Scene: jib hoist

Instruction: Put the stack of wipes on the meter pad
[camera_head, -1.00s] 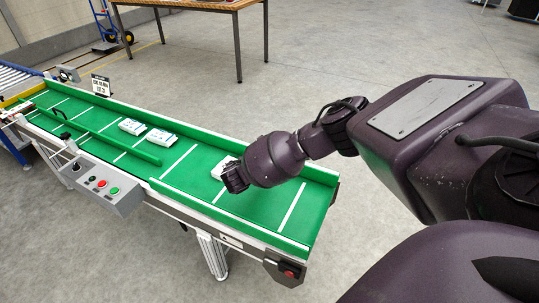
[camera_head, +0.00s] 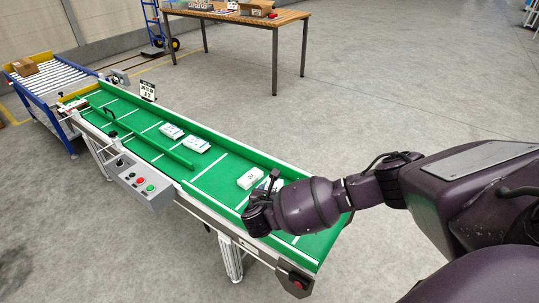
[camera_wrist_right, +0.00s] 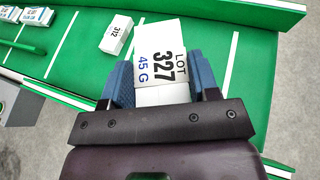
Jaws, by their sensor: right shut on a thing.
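My right gripper (camera_head: 266,190) is over the near right part of the green belt. In the right wrist view its blue fingers (camera_wrist_right: 163,82) are shut on a white block (camera_wrist_right: 160,45), apparently the stack of wipes, printed "LOT 327 45 G". In the head view the gripper mostly hides this block. I cannot tell whether it touches the belt. A similar white pack (camera_head: 250,178), marked "312" in the right wrist view (camera_wrist_right: 116,34), lies on the belt beside the gripper. I cannot make out the meter pad. My left gripper is not in view.
Two more white packs (camera_head: 184,137) lie farther up the belt (camera_head: 217,180) near a green guide bar (camera_head: 150,142). A control box (camera_head: 143,185) hangs on the near side. A small sign (camera_head: 148,91) stands at the far edge. A wooden table (camera_head: 245,17) is behind.

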